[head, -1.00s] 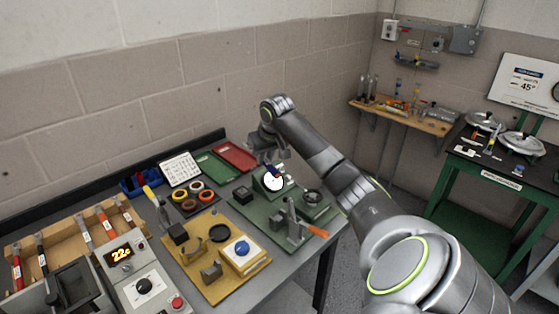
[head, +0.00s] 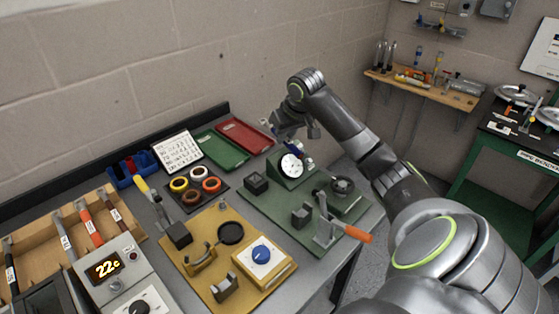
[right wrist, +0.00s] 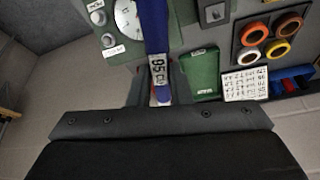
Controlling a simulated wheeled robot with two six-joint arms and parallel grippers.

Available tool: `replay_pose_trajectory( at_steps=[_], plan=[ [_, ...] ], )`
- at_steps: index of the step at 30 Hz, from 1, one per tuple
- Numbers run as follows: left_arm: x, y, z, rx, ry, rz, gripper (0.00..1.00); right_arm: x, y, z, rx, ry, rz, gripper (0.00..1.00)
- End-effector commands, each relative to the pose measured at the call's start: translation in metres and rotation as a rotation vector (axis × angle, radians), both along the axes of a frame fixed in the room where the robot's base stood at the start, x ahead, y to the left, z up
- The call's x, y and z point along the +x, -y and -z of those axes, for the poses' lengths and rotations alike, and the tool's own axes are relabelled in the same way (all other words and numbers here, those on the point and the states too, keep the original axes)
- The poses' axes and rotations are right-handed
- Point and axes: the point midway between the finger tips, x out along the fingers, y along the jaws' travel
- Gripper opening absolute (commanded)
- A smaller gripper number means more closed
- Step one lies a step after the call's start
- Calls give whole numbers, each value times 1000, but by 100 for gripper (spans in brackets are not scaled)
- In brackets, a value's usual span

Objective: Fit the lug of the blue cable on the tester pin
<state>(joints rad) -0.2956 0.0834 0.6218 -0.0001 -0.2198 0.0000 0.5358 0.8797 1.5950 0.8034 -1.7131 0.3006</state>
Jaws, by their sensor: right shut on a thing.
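My right gripper (head: 291,140) is above the tester at the back of the green plate. It is shut on the blue cable (head: 294,149), which hangs just over the dial. In the right wrist view the blue cable (right wrist: 153,30) runs up between the fingers (right wrist: 157,92) and carries a white "95 cu" label. The tester (head: 291,167) has a round white dial, and this dial (right wrist: 128,18) also shows in the right wrist view, left of the cable. The lug and the tester pin cannot be made out. My left gripper is not in view.
A lever clamp with an orange handle (head: 357,237) stands in front on the green plate (head: 262,207). A yellow plate (head: 207,283) with a blue knob lies to the left. Tape rolls (head: 195,177), green and red trays (head: 243,136) lie behind.

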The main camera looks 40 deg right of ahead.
Motion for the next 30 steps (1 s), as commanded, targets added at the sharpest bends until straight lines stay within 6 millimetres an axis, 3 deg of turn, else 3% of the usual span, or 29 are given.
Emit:
replay_pose_trajectory(
  at_steps=[1, 6, 12, 30],
  plan=[
    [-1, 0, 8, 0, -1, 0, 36, -8, -11, 6, -4, 4, -36, 0],
    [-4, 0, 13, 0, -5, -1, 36, -37, -46, 6, -5, 0, -146, 0],
    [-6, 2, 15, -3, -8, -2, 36, -63, -72, 5, -10, -11, -232, 0],
    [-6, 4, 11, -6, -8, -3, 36, -71, -80, 4, -9, -15, -260, 0]
  ],
)
